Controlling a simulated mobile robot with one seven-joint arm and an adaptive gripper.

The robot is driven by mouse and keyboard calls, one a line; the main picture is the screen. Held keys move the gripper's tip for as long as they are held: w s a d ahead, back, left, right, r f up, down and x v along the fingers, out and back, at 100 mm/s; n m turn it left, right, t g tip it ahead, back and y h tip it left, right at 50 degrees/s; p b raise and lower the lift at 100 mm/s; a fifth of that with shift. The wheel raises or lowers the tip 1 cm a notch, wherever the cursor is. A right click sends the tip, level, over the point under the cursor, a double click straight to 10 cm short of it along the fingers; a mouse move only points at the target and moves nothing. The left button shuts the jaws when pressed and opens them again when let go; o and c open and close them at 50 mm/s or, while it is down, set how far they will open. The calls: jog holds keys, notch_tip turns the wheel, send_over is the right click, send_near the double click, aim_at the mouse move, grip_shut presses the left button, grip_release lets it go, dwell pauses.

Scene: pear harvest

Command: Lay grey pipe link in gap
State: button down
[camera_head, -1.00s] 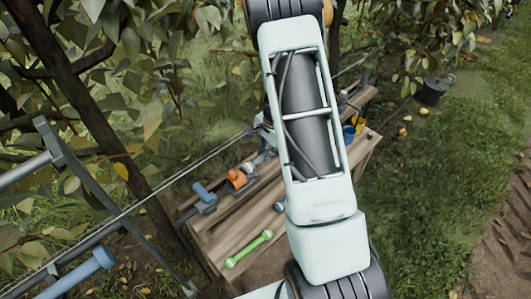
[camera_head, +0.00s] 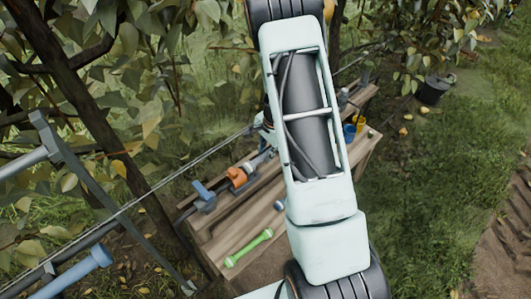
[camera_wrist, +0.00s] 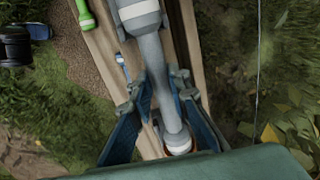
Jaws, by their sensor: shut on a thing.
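The grey pipe link (camera_wrist: 151,52) runs lengthwise through the wrist view, with a pale grey collar at its upper end and a light band at its lower end. My gripper (camera_wrist: 160,92) is shut on it, with a blue finger on either side. The lower end lies close to an orange-red part (camera_wrist: 181,152); I cannot tell if they touch. In the head view, a bit of the grey link (camera_head: 262,158) shows beside the orange fitting (camera_head: 239,177) above the bench, and my arm hides most of my gripper. The gap is not clearly visible.
The wooden bench (camera_head: 225,225) holds a blue fitting (camera_head: 203,196) and a green pipe piece (camera_head: 248,248). Yellow and blue cups (camera_head: 350,133) stand at its far end. A grey frame with a blue pipe (camera_head: 75,275) and tree branches are at left. Grass lies right.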

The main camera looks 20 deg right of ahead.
jog(key=shift+f+b, duration=0.55)
jog(key=shift+f, duration=0.05)
jog(key=c, duration=1.7)
grip_release()
jog(key=shift+c, duration=0.2)
jog(key=shift+r, duration=0.1)
notch_tip(320, 180, up, 12)
jog(key=s, duration=0.2)
jog(key=shift+d+f, duration=0.2)
jog(key=shift+d, duration=0.25)
jog(key=shift+r, duration=0.1)
